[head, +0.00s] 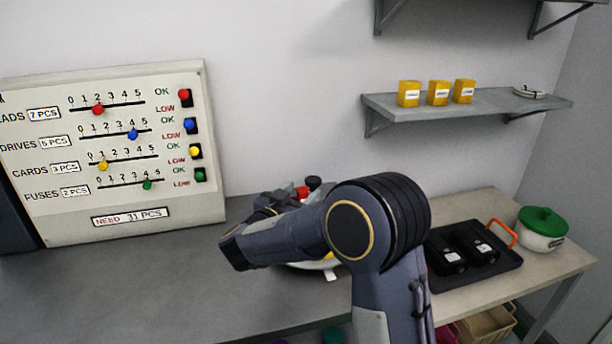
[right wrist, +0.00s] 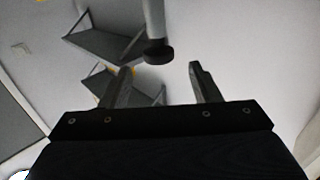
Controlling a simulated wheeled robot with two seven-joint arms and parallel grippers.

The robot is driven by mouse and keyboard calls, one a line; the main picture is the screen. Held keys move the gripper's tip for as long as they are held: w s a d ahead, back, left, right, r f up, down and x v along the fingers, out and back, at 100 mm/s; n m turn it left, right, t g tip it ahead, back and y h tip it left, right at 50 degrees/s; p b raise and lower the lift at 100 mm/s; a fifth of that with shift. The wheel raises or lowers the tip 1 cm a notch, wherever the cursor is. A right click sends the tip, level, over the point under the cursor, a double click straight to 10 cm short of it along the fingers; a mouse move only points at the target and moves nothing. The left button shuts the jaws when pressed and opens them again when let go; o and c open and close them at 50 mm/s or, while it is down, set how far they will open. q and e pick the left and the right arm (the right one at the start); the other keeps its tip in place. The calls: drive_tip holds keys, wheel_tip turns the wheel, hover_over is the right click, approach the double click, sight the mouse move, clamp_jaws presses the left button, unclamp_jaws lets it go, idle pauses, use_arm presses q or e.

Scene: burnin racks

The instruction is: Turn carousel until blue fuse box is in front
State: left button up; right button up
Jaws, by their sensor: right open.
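The carousel (head: 330,275) stands on the bench, mostly hidden behind my right arm. Only a piece of its pale rim with a white tag, a bit of yellow, a red item (head: 302,192) and a black knob-like top (head: 314,182) show around the arm. I cannot make out a blue fuse box in either view. My right gripper (right wrist: 160,67) is open and empty in the right wrist view; its fingers are apart. A pale post with a black end (right wrist: 158,52) shows beyond and between the fingertips. I cannot tell whether they touch. My left gripper is not in view.
A panel with sliders (head: 115,155) leans on the wall at left. A wall shelf (head: 470,104) holds yellow boxes. A black tray (head: 490,272) with black items and a green-lidded pot (head: 542,228) stand at right. The bench's left part is clear.

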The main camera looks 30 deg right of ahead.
sight(309, 184)
drive_tip(key=p+x, duration=0.1)
drive_tip(key=x, duration=0.6)
drive_tip(key=shift+s, duration=0.1)
clamp_jaws()
drive_tip(key=shift+r, duration=0.1)
